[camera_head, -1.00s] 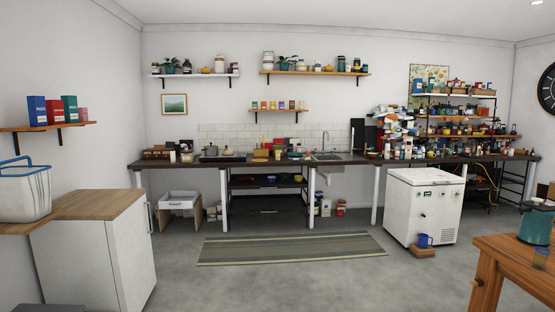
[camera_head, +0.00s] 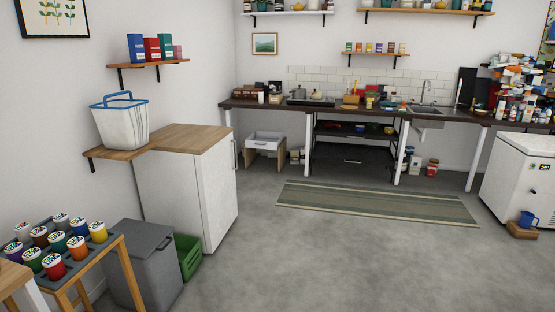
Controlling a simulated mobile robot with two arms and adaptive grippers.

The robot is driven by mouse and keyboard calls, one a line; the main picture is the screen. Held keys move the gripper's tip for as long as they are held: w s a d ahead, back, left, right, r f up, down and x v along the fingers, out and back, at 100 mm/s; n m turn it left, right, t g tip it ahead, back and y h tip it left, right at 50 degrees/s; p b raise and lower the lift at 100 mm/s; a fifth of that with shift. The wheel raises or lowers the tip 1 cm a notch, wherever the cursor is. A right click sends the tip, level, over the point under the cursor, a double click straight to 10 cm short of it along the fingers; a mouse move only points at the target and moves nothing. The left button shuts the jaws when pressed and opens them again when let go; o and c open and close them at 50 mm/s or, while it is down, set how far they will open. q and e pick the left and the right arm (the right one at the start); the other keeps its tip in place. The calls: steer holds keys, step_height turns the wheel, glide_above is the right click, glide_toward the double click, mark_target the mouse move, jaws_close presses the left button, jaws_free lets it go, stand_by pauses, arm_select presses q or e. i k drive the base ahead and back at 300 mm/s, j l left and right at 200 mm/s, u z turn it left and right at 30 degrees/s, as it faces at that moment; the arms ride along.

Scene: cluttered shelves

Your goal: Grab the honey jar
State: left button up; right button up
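I cannot pick out a honey jar for certain. Small jars stand in a row on the short wall shelf (camera_head: 375,54) above the tiled backsplash, too small to identify. Several lidded jars in different colours, among them a yellow one (camera_head: 98,232) and a red one (camera_head: 53,266), stand on a small wooden-legged stand at the lower left. Neither of my grippers shows in the head view.
A white cabinet (camera_head: 180,185) with a wooden top stands at the left. Beside it are a grey bin (camera_head: 150,262) and a green crate (camera_head: 188,258). A striped rug (camera_head: 378,203) lies before the long counter. A white chest freezer (camera_head: 520,180) stands at the right. The middle floor is clear.

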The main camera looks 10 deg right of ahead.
mark_target(369, 105)
steer(key=i+l+z, duration=0.6)
steer(key=i, duration=0.3)
steer(key=i+l+z, duration=0.25)
steer(key=i, duration=0.25)
steer(key=i+z, duration=0.3)
steer(key=i, duration=4.45)
